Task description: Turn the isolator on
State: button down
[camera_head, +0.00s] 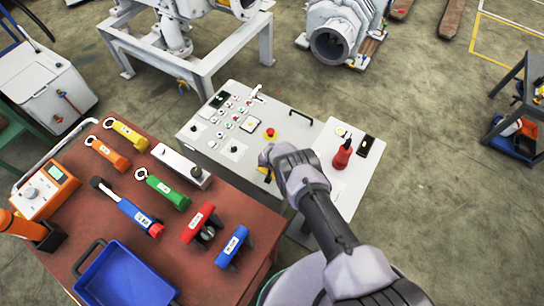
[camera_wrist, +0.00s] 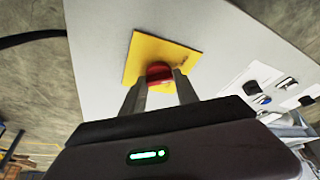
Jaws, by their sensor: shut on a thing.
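The isolator is a red rotary knob (camera_wrist: 158,70) on a square yellow plate (camera_wrist: 150,46), set in a pale panel. In the wrist view my gripper (camera_wrist: 159,82) has one finger on each side of the red knob and is shut on it. The knob's lower part and its exact angle are hidden by the fingers. In the head view my gripper (camera_head: 266,160) is over the front of the grey control cabinet, and only an edge of the yellow plate (camera_head: 264,171) shows beneath it.
A red emergency button (camera_head: 270,133) sits on the cabinet just behind my gripper. The red-brown tool table (camera_head: 130,225) with wrenches and a blue tray (camera_head: 122,277) is at left.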

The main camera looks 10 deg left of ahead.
jog(key=m+h, duration=0.1)
jog(key=m, duration=0.1)
jog(key=shift+a+m, duration=0.1)
jog(key=shift+m, duration=0.3)
jog(key=m+b, duration=0.1)
jog(key=m+h+b, duration=0.1)
jog(key=shift+a+f+m, duration=0.1)
jog(key=shift+f+m, duration=0.1)
jog(key=shift+m, duration=0.1)
jog(key=m+h+b, duration=0.1)
jog(key=m+b, duration=0.1)
jog(key=b, duration=0.1)
jog(key=m+b, duration=0.3)
jog(key=shift+a+g+h+b, duration=0.1)
jog(key=shift+g+h+b, duration=0.2)
jog(key=shift+g+h, duration=0.1)
jog(key=m+b, duration=0.2)
jog(key=shift+r+b, duration=0.15)
jog(key=shift+b, duration=0.2)
jog(key=shift+r+g+h, duration=0.1)
jog(key=shift+g+h, duration=0.2)
jog(key=c, duration=0.9)
grip_release()
jog(key=p+v, duration=0.8)
jog(key=v, duration=0.9)
jog(key=shift+s+a+r+p, duration=0.1)
jog(key=shift+a+r+p, duration=0.05)
jog(key=shift+p, duration=0.25)
